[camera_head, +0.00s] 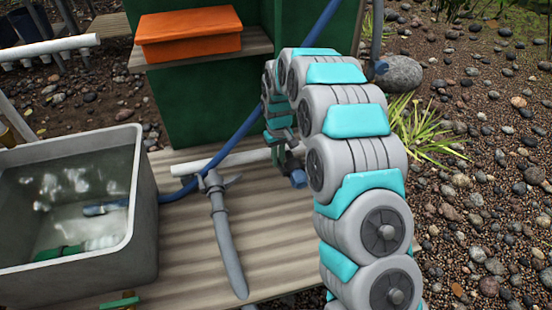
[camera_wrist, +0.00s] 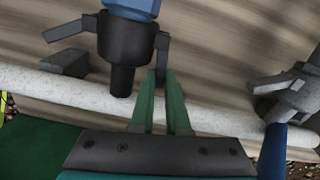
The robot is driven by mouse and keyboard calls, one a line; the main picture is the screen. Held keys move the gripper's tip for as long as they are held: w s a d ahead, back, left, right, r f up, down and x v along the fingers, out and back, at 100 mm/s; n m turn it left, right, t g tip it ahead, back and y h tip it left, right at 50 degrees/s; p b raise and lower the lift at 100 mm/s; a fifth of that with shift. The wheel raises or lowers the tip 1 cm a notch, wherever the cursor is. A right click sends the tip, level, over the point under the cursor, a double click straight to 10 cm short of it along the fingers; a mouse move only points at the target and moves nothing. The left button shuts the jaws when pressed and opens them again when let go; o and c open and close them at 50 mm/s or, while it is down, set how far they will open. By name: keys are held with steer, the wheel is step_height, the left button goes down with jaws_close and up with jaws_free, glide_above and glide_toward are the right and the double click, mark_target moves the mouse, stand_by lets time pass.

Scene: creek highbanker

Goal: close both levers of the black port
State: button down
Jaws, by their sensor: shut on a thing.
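The black port (camera_wrist: 116,60) shows in the wrist view, with a blue fitting (camera_wrist: 130,8) seated against its collar. Its left-hand lever (camera_wrist: 68,29) sticks out sideways, away from the body. Its right-hand lever (camera_wrist: 162,50) lies down along the body, with a small gap. My gripper (camera_wrist: 160,75) has green fingers shut on the end of this right-hand lever. In the head view the blue fitting (camera_head: 298,179) shows beside my arm; the port and gripper there are mostly hidden.
A white pipe (camera_wrist: 40,87) runs behind the port. A grey coupling (camera_wrist: 290,92) with levers stands to the right in the wrist view. The head view shows a grey hose (camera_head: 230,245), a blue hose (camera_head: 240,130), a water tub (camera_head: 148,200) and an orange box (camera_head: 190,32).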

steer(key=shift+w+d+m, duration=0.1)
steer(key=shift+d+m, duration=0.1)
steer(key=shift+m, duration=0.3)
steer(key=c, duration=0.9)
jaws_free()
